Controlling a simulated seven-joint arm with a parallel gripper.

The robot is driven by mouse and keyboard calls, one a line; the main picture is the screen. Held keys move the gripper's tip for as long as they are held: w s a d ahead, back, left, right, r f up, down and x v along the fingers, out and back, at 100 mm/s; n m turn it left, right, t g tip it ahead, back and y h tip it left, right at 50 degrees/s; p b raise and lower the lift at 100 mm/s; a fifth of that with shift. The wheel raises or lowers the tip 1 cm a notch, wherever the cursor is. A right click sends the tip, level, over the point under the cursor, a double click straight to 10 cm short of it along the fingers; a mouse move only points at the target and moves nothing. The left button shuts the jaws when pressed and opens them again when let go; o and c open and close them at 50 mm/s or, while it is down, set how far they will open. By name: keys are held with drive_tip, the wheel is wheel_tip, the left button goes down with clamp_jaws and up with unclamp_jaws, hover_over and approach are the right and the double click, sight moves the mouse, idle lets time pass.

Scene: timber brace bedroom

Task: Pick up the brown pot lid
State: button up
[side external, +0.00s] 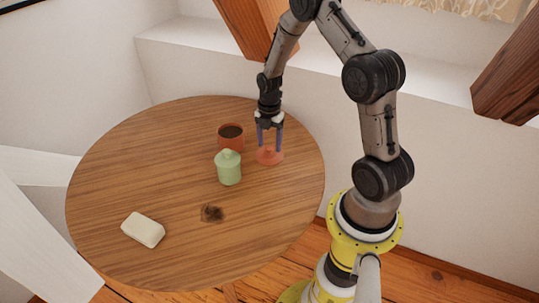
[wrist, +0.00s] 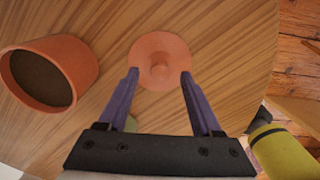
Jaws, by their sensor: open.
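The brown pot lid (side external: 269,157) is a reddish-brown disc with a small knob, lying on the round wooden table. It also shows in the wrist view (wrist: 160,50), knob towards the camera. My gripper (side external: 269,144) is above the lid, pointing down, with its two purple fingers apart. In the wrist view my gripper (wrist: 159,72) has its fingertips on either side of the lid's near part, with the knob between and slightly beyond them. Nothing is held. Whether the fingertips touch the lid cannot be told.
A reddish-brown pot (side external: 231,137) with dark contents stands left of the lid. A green lidded jar (side external: 228,168) stands in front of the pot. A small dark brown clump (side external: 212,214) and a cream block (side external: 143,229) lie nearer the front.

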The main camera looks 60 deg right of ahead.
drive_tip(key=shift+f, duration=0.95)
clamp_jaws()
